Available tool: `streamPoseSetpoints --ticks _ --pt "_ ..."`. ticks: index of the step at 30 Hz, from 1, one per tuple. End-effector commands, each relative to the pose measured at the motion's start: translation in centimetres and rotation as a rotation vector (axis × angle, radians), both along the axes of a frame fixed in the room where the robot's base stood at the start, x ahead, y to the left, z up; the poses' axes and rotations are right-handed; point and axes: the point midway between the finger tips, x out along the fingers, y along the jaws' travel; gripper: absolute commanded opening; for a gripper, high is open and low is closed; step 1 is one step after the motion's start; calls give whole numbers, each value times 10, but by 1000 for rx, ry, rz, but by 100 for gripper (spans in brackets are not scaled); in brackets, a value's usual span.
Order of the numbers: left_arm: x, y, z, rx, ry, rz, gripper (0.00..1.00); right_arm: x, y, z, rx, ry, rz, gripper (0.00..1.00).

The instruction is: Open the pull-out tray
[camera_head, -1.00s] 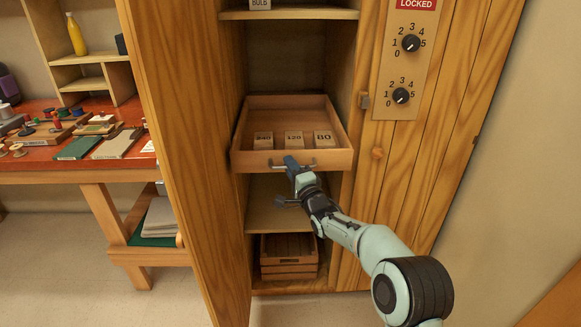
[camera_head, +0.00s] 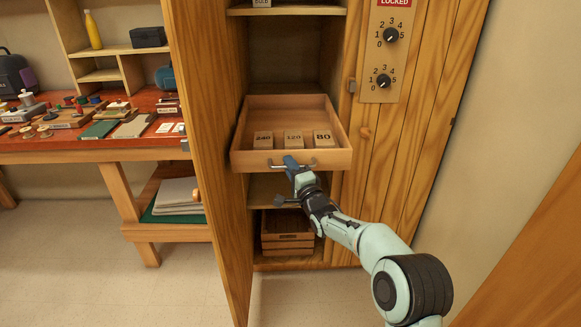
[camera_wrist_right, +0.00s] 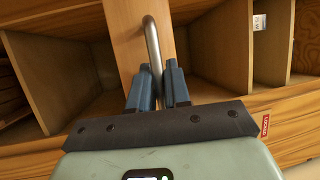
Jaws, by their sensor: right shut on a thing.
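The pull-out tray (camera_head: 240,159) is a wooden drawer in the open cabinet, standing out from its shelf. Blocks marked 240, 120 and 80 (camera_head: 322,140) lie inside it. Its metal bar handle (camera_head: 308,163) is on the front face. My right gripper (camera_head: 291,165) is shut on this handle. In the right wrist view, the blue fingers (camera_wrist_right: 158,88) lie on both sides of the handle (camera_wrist_right: 152,45). My left gripper is not in view.
An open cabinet door (camera_head: 205,130) stands left of the tray. A wooden crate (camera_head: 287,240) sits on the cabinet's bottom shelf. A red-topped workbench (camera_head: 60,150) with several tools is at the left. Two dials (camera_head: 384,81) are on the right panel. Floor in front is clear.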

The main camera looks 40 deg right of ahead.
Motion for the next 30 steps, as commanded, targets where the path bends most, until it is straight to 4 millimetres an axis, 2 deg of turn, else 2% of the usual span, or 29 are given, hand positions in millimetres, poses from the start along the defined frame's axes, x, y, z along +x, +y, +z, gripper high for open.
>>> streamPoseSetpoints --ticks 15,16,17,26,30 --pt "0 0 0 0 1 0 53 0 -1 0 0 -1 -1 0" --pt "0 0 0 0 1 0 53 0 -1 0 0 -1 -2 20" --pt "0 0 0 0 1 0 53 0 -1 0 0 -1 -2 23" --pt "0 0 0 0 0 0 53 -1 0 0 0 -1 -1 23" --pt "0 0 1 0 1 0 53 -9 2 0 -1 0 -1 23"
